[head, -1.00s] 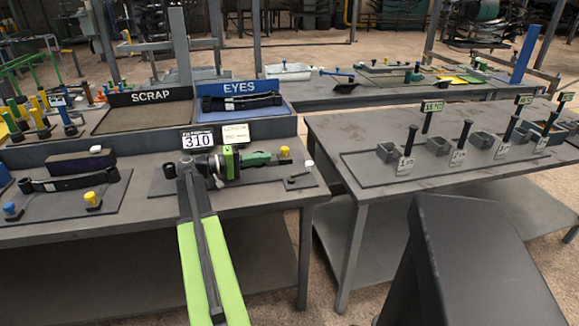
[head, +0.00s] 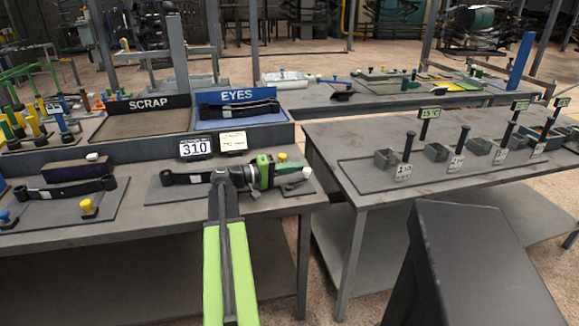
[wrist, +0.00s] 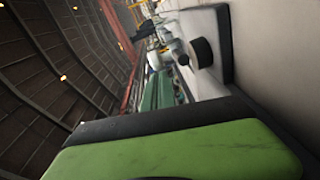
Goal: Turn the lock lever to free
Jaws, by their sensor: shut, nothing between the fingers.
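My gripper (head: 290,176) is over the right end of a dark plate (head: 152,195) on the near bench, pointing right. Its fingers look shut and empty. A small white knob (head: 307,171), seemingly the tip of the lock lever, shows at the fingertips. I cannot tell whether they touch, and the rest of the lever is hidden behind the gripper. A black bar (head: 185,178) lies on the plate to the left, and a yellow knob (head: 282,157) stands just behind the gripper. In the wrist view a green part of my arm fills the bottom.
A 310 sign (head: 195,147) stands behind the plate. The SCRAP tray (head: 150,120) and blue EYES tray (head: 270,117) are at the back. Another plate with a black bar (head: 65,188) is at left. A second bench (head: 400,205) with grey boxes and upright posts stands right.

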